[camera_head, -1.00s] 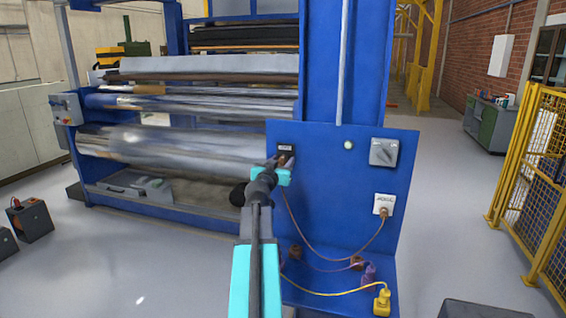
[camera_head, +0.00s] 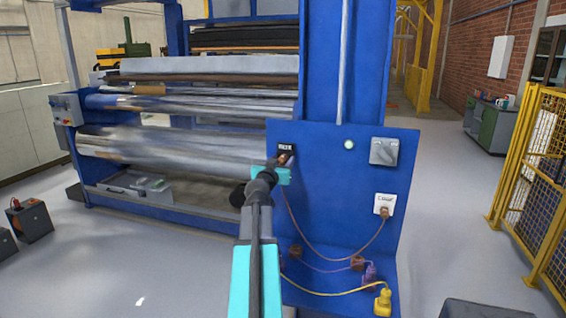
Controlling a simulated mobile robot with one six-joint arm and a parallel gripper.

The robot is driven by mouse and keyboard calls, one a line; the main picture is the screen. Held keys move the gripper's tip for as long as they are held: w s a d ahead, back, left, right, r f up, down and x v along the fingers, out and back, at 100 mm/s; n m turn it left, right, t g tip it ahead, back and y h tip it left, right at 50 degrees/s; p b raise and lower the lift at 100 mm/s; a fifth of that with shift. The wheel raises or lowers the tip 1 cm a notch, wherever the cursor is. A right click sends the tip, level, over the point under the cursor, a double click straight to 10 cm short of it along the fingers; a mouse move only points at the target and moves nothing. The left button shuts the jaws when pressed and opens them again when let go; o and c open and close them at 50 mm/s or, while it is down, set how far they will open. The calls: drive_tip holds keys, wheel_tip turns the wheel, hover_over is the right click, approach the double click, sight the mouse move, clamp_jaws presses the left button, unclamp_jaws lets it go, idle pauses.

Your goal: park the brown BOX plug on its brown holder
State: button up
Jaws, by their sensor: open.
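My gripper (camera_head: 283,164) is at the upper left of the blue panel, just below a small black-labelled socket (camera_head: 286,148). A small brown plug (camera_head: 284,158) shows at the gripper tip, at that socket. The jaws are open; whether they touch the plug is too small to tell. A brown cable hangs from there in a loop to a brown plug end (camera_head: 384,212) at a white labelled outlet (camera_head: 383,200) on the right. Brown blocks sit low on the panel, one near the middle (camera_head: 357,263) and one at left (camera_head: 295,251); which is the brown holder I cannot tell.
A purple plug (camera_head: 370,272) and a yellow plug (camera_head: 383,300) with their cables are at the panel's foot. A grey switch (camera_head: 383,152) and a round lamp (camera_head: 348,145) are above. The film rollers (camera_head: 170,145) are left of my arm.

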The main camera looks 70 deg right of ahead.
idle(0.3)
clamp_jaws()
drive_tip(key=shift+a, duration=0.1)
drive_tip(key=shift+a+b, duration=0.3)
drive_tip(key=shift+a, duration=0.15)
drive_tip(key=shift+a, duration=0.15)
drive_tip(key=shift+a, duration=0.3)
drive_tip(key=shift+a, duration=0.1)
drive_tip(key=shift+a+b, duration=0.35)
drive_tip(key=shift+b, duration=0.1)
